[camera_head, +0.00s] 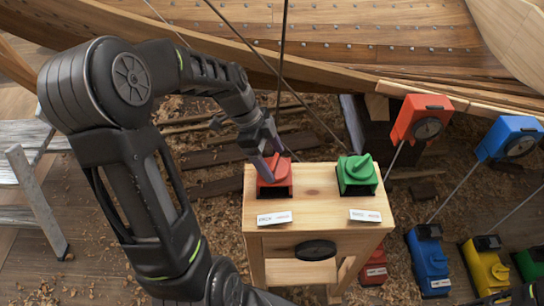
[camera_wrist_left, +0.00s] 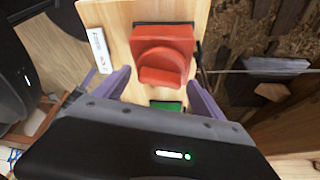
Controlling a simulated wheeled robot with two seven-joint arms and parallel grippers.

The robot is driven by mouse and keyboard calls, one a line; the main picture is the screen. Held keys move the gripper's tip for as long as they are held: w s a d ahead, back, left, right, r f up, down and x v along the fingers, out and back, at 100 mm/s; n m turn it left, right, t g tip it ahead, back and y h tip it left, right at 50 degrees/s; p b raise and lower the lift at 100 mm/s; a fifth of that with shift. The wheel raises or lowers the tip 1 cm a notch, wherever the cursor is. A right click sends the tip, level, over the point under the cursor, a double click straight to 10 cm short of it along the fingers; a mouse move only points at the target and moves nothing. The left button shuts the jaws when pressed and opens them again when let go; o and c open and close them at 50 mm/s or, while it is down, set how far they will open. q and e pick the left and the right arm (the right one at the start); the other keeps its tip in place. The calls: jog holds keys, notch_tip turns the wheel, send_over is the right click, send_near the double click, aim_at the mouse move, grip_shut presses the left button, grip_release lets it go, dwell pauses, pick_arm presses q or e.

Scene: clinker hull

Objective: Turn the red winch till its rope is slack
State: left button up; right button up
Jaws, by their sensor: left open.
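The red winch (camera_head: 275,178) sits on the left part of a wooden stand's top (camera_head: 312,185). A rope runs up from near it toward the hull. My left gripper (camera_head: 270,165) is at the red winch from behind and above. In the left wrist view the red winch (camera_wrist_left: 163,52) has a raised rounded knob, and the open fingers of the left gripper (camera_wrist_left: 155,95) point toward it from either side, with nothing between them that I can see held. Whether a finger touches the winch I cannot tell. My right gripper is not in view.
A green winch (camera_head: 357,175) sits to the right on the same stand, with a rope rising from it. White labels (camera_head: 274,218) lie along the stand's front. Red and blue blocks (camera_head: 421,117) hang by the hull (camera_head: 330,40); blue, yellow and green units (camera_head: 428,260) stand at right.

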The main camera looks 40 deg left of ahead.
pick_arm(q)
jog(key=c, duration=1.4)
